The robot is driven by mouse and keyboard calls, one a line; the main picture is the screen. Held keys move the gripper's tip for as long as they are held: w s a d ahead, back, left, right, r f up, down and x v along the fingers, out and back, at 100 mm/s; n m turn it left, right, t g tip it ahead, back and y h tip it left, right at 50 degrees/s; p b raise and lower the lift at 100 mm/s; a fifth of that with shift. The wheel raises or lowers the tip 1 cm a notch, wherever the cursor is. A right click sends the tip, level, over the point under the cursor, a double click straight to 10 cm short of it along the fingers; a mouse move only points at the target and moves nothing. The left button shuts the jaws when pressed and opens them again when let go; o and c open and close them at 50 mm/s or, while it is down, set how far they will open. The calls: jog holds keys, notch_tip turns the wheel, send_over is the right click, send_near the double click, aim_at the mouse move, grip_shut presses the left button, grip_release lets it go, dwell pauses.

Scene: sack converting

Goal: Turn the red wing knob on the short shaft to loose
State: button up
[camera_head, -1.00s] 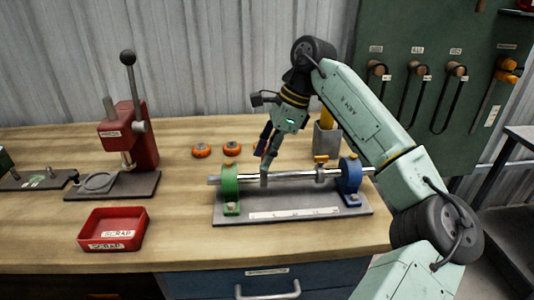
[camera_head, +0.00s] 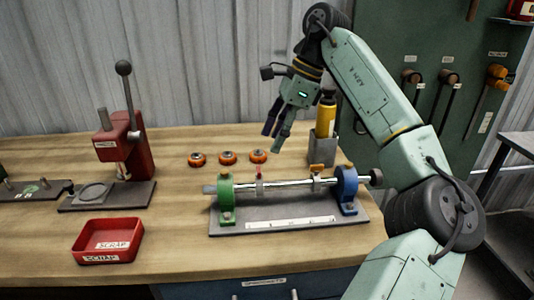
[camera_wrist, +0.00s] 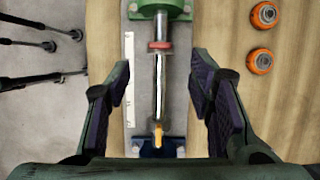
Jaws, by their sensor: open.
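The short shaft (camera_head: 285,183) lies level between a green support (camera_head: 226,200) and a blue support (camera_head: 348,188) on a grey base plate. The red wing knob (camera_head: 258,170) is small and stands on top of a collar near the green support; in the wrist view the red knob (camera_wrist: 160,45) lies across the shaft. A second collar near the blue support carries an orange-yellow wing (camera_head: 317,168). My gripper (camera_head: 272,138) is open and empty, above and behind the shaft, apart from the knob. In the wrist view its fingers stand either side of the shaft line.
Several orange-and-black round parts (camera_head: 228,156) sit behind the fixture. A grey holder (camera_head: 322,148) with a yellow-and-black tool stands behind the blue support. A red scrap tray (camera_head: 108,240) and a red lever press (camera_head: 125,150) are to the left. Bench between tray and fixture is clear.

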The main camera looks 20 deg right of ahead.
jog(key=v, duration=0.4)
dwell(0.5)
